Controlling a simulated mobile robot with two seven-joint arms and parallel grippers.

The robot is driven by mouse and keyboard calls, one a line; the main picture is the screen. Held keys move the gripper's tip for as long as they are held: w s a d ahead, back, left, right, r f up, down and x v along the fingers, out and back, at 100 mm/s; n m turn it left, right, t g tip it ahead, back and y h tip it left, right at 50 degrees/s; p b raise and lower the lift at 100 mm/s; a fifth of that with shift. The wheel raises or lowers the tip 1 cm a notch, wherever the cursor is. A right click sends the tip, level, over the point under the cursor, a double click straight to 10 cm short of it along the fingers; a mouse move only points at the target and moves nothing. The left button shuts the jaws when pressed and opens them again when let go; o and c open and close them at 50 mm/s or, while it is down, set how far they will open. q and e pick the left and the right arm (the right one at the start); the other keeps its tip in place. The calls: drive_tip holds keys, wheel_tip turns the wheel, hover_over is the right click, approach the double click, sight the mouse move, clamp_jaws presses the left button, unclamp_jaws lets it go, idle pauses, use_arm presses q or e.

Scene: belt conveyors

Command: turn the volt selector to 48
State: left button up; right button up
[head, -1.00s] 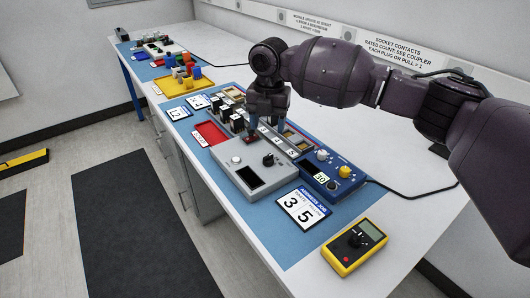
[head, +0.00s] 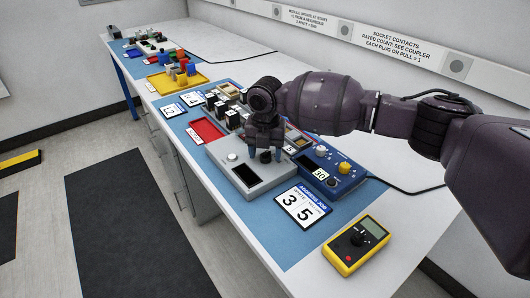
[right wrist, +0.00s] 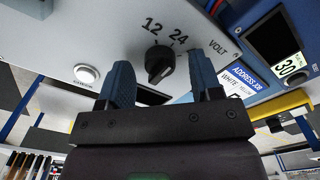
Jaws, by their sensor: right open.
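The volt selector (right wrist: 160,63) is a black knob on a light grey panel (right wrist: 105,35). In the right wrist view, the marks 12 and 24 and the word VOLT show around it. No 48 mark is readable, and I cannot tell its exact setting. My right gripper (right wrist: 163,80) is open, with one blue finger on each side of the knob in that view; contact is unclear. My left gripper is out of view.
A blue unit (head: 345,182) reading 30 stands beside the grey one. A card (head: 302,206) showing 3 and 5 and a yellow meter (head: 357,245) lie nearer. A red tray (head: 206,130) and several modules stand further back. A cable runs right.

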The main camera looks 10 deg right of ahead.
drive_tip(key=shift+f, duration=0.2)
drive_tip(key=c, duration=0.9)
